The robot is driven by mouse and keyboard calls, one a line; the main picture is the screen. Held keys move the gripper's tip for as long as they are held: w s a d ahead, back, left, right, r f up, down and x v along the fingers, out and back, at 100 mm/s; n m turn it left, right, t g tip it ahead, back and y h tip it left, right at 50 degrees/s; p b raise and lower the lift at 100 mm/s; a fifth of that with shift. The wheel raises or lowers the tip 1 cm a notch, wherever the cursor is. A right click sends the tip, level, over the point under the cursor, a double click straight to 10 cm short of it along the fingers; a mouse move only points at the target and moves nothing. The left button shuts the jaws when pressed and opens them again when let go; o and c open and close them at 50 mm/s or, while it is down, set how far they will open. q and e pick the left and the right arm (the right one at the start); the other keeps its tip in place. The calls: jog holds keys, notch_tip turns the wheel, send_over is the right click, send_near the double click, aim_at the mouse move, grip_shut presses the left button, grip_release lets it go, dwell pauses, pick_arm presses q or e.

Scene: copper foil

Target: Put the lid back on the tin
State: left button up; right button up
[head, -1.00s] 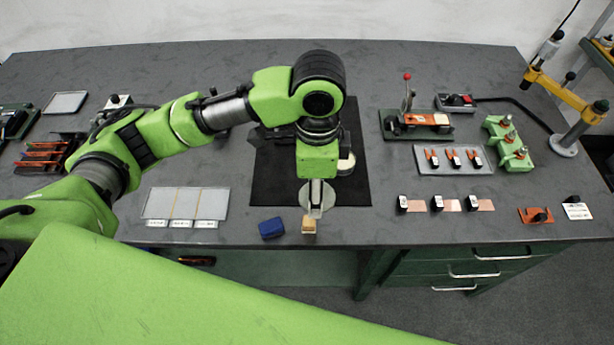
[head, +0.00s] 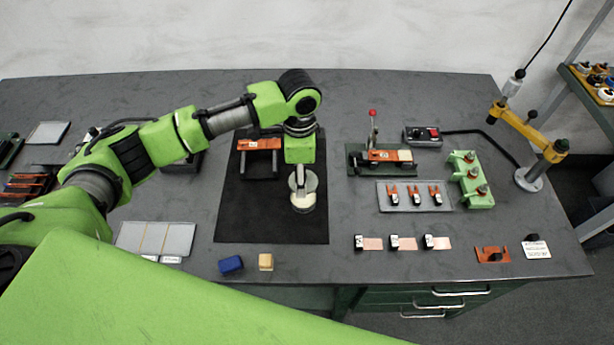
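The tin (head: 303,204) is a small round container with a cream-coloured top, on the black mat (head: 270,220). The lid (head: 312,182) is a silver-grey disc just behind and above the tin in the picture, overlapping its far edge. My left gripper (head: 299,182) points down with its fingers shut on the lid. I cannot tell whether the lid touches the tin. My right gripper is not in view.
A tray of orange clips (head: 415,196) and a lever fixture (head: 380,157) stand to the right.

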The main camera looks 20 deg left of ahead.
pick_arm(q)
jog(key=shift+a+f+b, duration=0.1)
jog(key=shift+f+b, duration=0.5)
jog(key=shift+f, duration=0.05)
notch_tip(320, 180, down, 3)
jog(key=b, duration=0.3)
jog(key=shift+r, duration=0.15)
jog(key=shift+f+b, duration=0.2)
jog(key=shift+b, duration=0.2)
jog(key=shift+f, duration=0.85)
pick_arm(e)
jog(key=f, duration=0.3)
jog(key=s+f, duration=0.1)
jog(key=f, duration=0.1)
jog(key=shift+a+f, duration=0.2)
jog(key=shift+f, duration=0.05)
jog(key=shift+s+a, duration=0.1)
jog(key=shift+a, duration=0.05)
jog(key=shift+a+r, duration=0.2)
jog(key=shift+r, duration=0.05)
pick_arm(q)
jog(key=shift+p, duration=0.55)
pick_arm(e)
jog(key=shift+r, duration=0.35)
